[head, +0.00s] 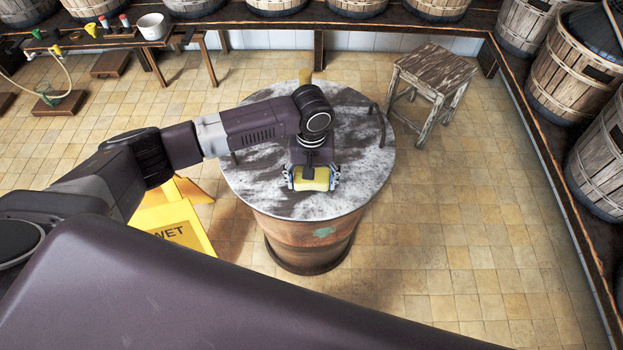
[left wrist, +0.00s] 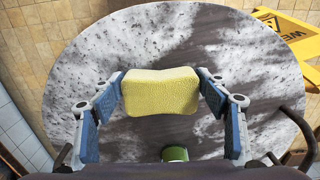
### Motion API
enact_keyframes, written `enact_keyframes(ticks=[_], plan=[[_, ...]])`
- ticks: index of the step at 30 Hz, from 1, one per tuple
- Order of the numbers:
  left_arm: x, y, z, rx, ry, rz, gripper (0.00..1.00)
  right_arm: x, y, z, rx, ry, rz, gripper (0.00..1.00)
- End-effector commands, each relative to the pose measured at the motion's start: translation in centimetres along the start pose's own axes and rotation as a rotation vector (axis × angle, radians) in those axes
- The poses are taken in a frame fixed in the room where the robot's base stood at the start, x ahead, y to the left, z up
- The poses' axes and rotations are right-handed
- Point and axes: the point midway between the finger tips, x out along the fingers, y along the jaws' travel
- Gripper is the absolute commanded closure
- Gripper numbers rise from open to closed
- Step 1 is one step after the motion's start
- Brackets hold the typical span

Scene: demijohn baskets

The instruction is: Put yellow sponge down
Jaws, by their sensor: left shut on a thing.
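A yellow sponge (head: 315,179) is held in my left gripper (head: 312,178) over the near part of a round, grey-and-white mottled barrel top (head: 355,165). The left wrist view shows the sponge (left wrist: 160,91) between the two blue-padded fingers of the left gripper (left wrist: 163,93), which are shut on its two ends. The barrel top (left wrist: 130,40) lies beneath it. I cannot tell whether the sponge touches the top. My right gripper is not in view.
A green round thing (left wrist: 175,154) is on the top in the wrist view. A dark curved handle (head: 377,122) stands at the right rim. A yellow wet-floor sign (head: 178,228) is left of the barrel, a wooden stool (head: 432,75) at right. The top around the sponge is clear.

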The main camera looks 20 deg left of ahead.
Motion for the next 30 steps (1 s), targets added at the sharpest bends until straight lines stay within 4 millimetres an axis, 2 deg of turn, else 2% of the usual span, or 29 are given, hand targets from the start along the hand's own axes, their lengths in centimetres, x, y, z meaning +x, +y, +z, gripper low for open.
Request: enact_keyframes(ticks=[7, 8, 12, 23, 26, 30], plan=[[0.2, 0.0, 0.1, 0.0, -0.001, 0.0, 0.51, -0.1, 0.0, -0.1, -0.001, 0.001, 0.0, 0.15], [0.2, 0.0, 0.0, 0.0, -0.001, 0.0, 0.31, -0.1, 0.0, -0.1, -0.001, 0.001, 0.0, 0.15], [0.2, 0.0, 0.0, 0.0, -0.001, 0.0, 0.16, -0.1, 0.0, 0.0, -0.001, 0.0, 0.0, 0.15], [-0.1, 0.0, -0.1, 0.0, 0.001, 0.0, 0.15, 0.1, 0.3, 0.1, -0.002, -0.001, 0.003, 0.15], [-1.2, 0.1, 0.0, 0.0, 0.001, 0.002, 0.15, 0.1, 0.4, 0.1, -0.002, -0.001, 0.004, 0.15], [-4.0, 0.1, -0.1, 0.0, 0.003, 0.004, 0.15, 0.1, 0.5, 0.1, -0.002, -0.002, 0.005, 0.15]])
